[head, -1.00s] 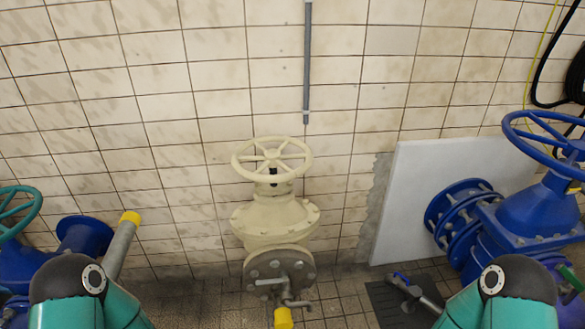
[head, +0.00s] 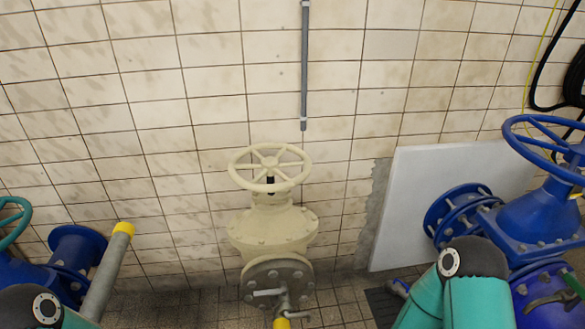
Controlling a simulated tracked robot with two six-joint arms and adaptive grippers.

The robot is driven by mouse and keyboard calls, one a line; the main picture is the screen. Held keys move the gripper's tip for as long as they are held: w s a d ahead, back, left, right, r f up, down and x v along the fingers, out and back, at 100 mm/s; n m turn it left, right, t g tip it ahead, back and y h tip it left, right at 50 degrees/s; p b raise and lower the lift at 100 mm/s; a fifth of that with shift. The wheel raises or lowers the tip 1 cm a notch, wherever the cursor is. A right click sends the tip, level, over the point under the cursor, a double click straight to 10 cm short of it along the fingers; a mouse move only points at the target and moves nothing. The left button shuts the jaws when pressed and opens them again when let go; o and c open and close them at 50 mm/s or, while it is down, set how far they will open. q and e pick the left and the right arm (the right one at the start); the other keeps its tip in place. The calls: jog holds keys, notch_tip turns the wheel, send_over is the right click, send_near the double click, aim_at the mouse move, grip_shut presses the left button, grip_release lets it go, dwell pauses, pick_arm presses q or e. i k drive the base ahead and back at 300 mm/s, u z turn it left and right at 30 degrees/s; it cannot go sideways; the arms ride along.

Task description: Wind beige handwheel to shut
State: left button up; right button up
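The beige handwheel (head: 270,168) sits on top of the beige valve (head: 272,228) near the middle of the head view, in front of the tiled wall. It is a spoked ring lying nearly flat, and nothing touches it. A grey bolted flange with a small tap is on the valve's front, low in the picture. My two arms show only as teal and black links at the bottom left and bottom right corners. Neither gripper is in the picture, so their fingers are hidden from me.
A blue valve with a blue handwheel (head: 548,150) stands at the right. A white panel (head: 440,190) leans on the wall behind it. At the left are a teal handwheel (head: 12,222), blue pipework and a grey pipe (head: 106,274) with a yellow end. Space around the beige wheel is clear.

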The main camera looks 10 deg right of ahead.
aim_at(269, 166)
jog(key=i, duration=0.9)
jog(key=z, duration=0.05)
